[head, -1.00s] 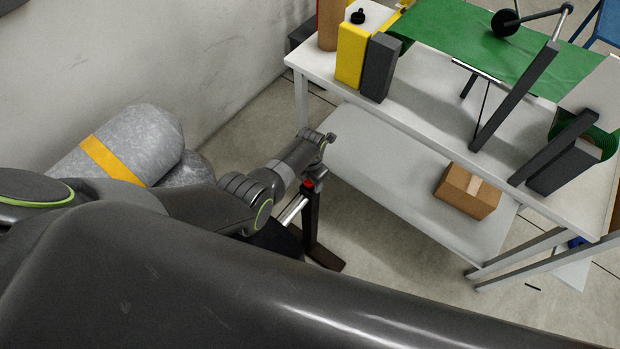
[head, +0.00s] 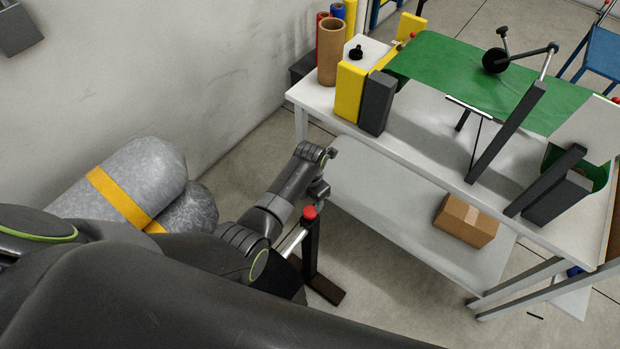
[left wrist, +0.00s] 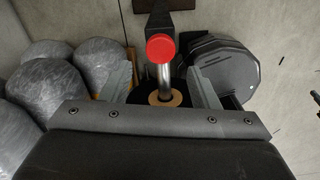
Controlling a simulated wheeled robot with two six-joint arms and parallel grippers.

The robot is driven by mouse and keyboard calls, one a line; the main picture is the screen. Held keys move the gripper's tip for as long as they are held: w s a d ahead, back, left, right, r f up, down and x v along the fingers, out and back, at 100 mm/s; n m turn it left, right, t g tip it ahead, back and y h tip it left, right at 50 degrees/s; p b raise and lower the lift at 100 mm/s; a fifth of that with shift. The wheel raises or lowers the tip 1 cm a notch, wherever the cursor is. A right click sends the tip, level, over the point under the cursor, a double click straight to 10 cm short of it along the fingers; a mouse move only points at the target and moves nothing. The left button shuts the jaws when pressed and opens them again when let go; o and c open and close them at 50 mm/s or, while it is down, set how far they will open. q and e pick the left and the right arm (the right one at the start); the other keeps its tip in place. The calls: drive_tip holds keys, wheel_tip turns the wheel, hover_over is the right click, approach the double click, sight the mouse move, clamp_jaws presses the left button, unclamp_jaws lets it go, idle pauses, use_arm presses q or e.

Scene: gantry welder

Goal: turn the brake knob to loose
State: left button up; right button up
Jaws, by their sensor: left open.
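A red round knob (head: 310,212) sits on top of a dark upright post near the bench's left end. I take it for the brake knob, but its setting cannot be read. In the left wrist view the red knob (left wrist: 160,47) shows beyond the fingers, above a steel shaft (left wrist: 164,80) with a tan ring around it. My left gripper (left wrist: 160,77) is open and empty, its two fingers wide apart on either side of the shaft. In the head view my left wrist is just behind and above the knob, apart from it. My right gripper is out of view.
A white bench (head: 412,150) carries green sheet (head: 455,70), yellow and dark blocks, and a black knob (head: 356,52). A cardboard box (head: 466,221) sits on its lower shelf. Grey wrapped rolls (head: 137,180) with a yellow strap lie at the left by the wall.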

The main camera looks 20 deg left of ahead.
use_arm(q)
wheel_tip(320, 180, up, 9)
drive_tip(key=shift+f, duration=0.2)
drive_tip(key=shift+s+f, duration=0.1)
idle(0.6)
